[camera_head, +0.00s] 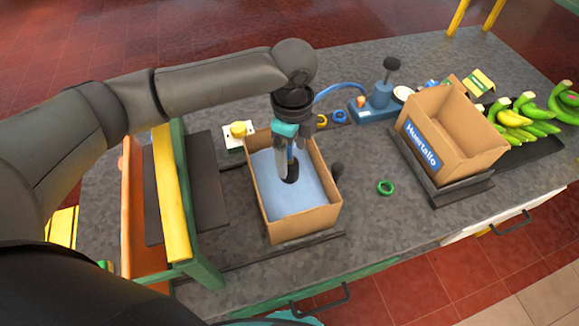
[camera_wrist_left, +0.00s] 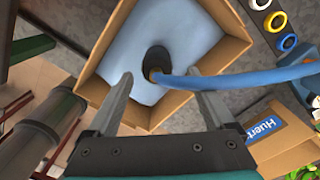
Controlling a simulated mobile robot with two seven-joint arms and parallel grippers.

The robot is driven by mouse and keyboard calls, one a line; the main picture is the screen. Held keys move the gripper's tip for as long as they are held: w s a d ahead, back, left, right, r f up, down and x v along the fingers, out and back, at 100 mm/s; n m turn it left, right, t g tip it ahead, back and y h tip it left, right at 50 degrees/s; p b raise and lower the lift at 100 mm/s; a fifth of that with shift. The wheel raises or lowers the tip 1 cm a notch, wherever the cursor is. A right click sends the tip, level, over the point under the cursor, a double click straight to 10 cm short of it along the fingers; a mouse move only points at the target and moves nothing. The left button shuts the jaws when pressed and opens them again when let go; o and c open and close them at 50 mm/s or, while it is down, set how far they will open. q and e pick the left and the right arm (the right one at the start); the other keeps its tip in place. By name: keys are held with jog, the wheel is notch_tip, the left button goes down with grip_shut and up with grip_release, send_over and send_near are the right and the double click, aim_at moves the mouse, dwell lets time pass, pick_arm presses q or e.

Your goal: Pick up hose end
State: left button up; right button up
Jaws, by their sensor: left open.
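The blue hose (camera_head: 345,88) runs from the blue pump-like device (camera_head: 378,100) into the near cardboard box (camera_head: 305,224). Its black hose end (camera_head: 292,174) is in that box, over a light blue surface (camera_head: 277,203). In the left wrist view the dark hose end (camera_wrist_left: 155,58) has a yellowish ring, and the hose (camera_wrist_left: 225,83) leads off to the right. My left gripper (camera_head: 286,158) points down into the box. In the left wrist view its fingers (camera_wrist_left: 158,84) are apart, with the hose end between and beyond their tips, not gripped. My right gripper is out of view.
A second cardboard box (camera_head: 462,125) with a blue label stands at the right, near bananas (camera_head: 520,125). A green ring (camera_head: 385,187) lies on the grey table (camera_head: 375,235). A yellow button (camera_head: 239,129) and an orange, yellow and green frame (camera_head: 172,190) stand left of the box.

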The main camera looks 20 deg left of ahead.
aim_at(290, 162)
pick_arm(q)
jog(key=f, duration=0.5)
jog(key=shift+s+a+f, duration=0.1)
jog(key=shift+s+a, duration=0.1)
jog(key=shift+a, duration=0.05)
jog(key=shift+c, duration=0.2)
grip_shut()
dwell(0.3)
